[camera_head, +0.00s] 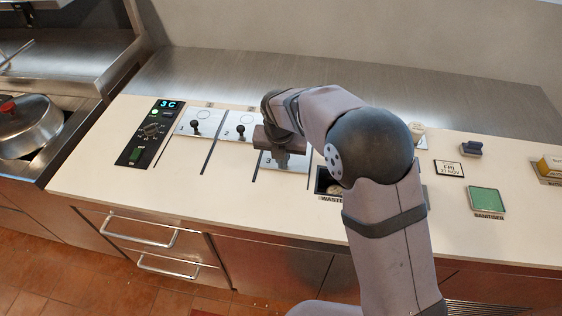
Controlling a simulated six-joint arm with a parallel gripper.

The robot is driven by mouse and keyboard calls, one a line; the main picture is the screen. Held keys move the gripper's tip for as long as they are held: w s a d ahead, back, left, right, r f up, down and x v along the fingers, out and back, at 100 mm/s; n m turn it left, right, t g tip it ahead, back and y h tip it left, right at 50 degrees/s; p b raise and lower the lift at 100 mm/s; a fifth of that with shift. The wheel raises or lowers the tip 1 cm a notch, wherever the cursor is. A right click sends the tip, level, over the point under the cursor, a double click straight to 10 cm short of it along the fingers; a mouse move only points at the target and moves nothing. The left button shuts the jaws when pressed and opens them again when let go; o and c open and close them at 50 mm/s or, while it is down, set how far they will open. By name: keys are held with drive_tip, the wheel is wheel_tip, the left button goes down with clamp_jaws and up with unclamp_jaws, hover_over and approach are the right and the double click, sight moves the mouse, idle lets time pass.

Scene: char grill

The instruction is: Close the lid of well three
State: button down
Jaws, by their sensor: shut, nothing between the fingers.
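Three wells sit in a row in the white counter. The lid of well one (207,124) and the lid of well two (246,130) are pale plates with dark upright knobs, and both lie flat. At well three, a pale plate (297,163) marked 3 shows around my gripper (282,163). My gripper points down over this plate and is shut, with nothing seen between its fingers. My gripper and arm hide much of well three, including any knob. I cannot tell whether its lid is fully closed or whether my fingertips touch it.
A control panel (149,134) reading "3 C" is left of the wells. An opening labelled WASTE (324,183) is right of well three, partly behind my arm. A green sanitiser pad (486,200) lies farther right. The counter's front strip is clear.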

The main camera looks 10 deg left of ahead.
drive_tip(key=shift+w, duration=0.35)
drive_tip(key=w+p, duration=0.5)
drive_tip(key=w, duration=0.4)
drive_tip(key=shift+w, duration=0.4)
drive_tip(key=shift+r, duration=0.15)
drive_tip(key=shift+w+r, duration=0.1)
drive_tip(key=shift+w, duration=0.05)
drive_tip(key=shift+s, duration=0.6)
drive_tip(key=s, duration=0.3)
drive_tip(key=shift+b, duration=0.3)
drive_tip(key=b+v, duration=0.3)
drive_tip(key=v, duration=0.6)
drive_tip(key=shift+s+r, duration=0.3)
drive_tip(key=shift+s, duration=0.05)
